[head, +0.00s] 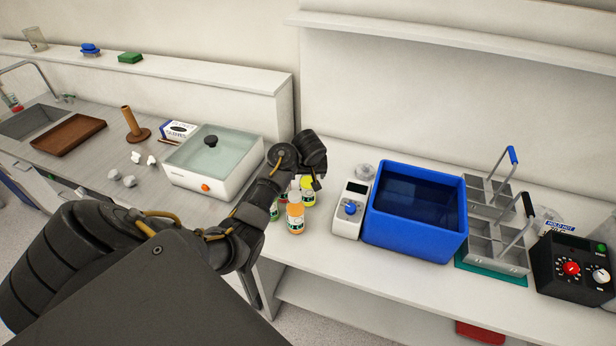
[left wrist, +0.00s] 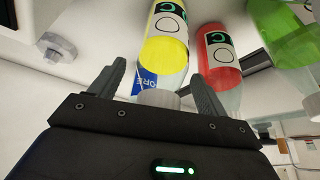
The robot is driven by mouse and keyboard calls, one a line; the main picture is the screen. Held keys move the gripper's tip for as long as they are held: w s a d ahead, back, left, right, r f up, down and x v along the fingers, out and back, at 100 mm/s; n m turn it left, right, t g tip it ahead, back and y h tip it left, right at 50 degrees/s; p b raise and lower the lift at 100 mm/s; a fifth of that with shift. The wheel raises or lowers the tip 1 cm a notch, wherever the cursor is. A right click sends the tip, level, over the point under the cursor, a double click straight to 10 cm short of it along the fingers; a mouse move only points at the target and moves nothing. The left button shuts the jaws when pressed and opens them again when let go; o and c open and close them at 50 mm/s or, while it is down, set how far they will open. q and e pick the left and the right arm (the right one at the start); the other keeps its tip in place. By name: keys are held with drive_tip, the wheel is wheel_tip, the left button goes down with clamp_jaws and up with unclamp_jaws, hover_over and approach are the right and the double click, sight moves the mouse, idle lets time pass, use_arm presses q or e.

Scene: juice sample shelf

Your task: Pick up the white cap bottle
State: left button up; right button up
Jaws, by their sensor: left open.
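A cluster of small juice bottles stands on the white counter. An orange bottle (head: 295,217) is in front, a yellow bottle (head: 308,192) behind it, and a green bottle (head: 273,210) at the left, partly hidden by my arm. My left gripper (head: 315,181) is over the yellow bottle. In the left wrist view my left gripper (left wrist: 158,72) is open, its fingers on either side of the yellow bottle (left wrist: 166,35), whose pale cap (left wrist: 159,98) lies near the palm. A red bottle (left wrist: 219,65) is just outside the right finger, a green bottle (left wrist: 285,35) farther right. My right gripper is out of view.
A white balance-like device (head: 350,210) and a blue water bath (head: 415,212) stand right of the bottles. Metal racks (head: 495,245) and a black control box (head: 572,268) are farther right. A white lidded box (head: 213,165) is at the left. A shelf (head: 450,38) runs above.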

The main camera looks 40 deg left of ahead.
use_arm(q)
drive_tip(key=shift+f, duration=0.15)
drive_tip(key=shift+d, duration=0.1)
drive_tip(key=shift+c, duration=1.1)
clamp_jaws()
